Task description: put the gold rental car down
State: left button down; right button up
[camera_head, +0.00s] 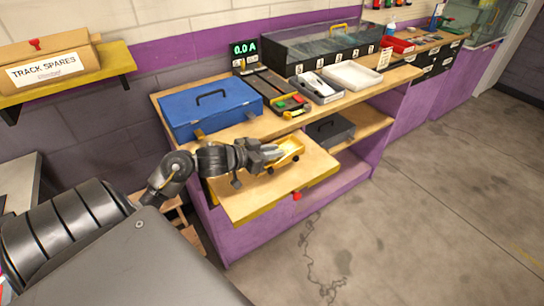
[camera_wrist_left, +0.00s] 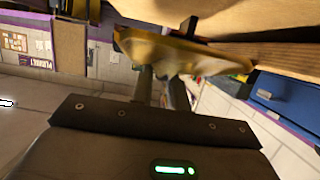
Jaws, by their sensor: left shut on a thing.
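The gold rental car (camera_head: 290,150) is at the fingertips of my left gripper (camera_head: 272,152), low over the pull-out wooden board (camera_head: 250,205) at the front of the counter. My left gripper is shut on the car. In the left wrist view the car (camera_wrist_left: 185,52) sits across the fingers of the gripper (camera_wrist_left: 160,90), close to a wooden surface. I cannot tell whether the car touches the board. My right gripper is not in view.
A blue case (camera_head: 205,108) stands on the counter behind my left gripper. A dark box (camera_head: 330,130) sits on the shelf below. The board's front part is clear.

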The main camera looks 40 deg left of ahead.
aim_at(273, 161)
pick_arm(q)
notch_tip(273, 161, down, 2)
jog(key=shift+f, duration=0.1)
jog(key=shift+f, duration=0.5)
jog(key=c, duration=1.4)
grip_release()
jog(key=shift+s+d+f, duration=0.1)
jog(key=shift+d+f, duration=0.05)
jog(key=shift+o, duration=0.2)
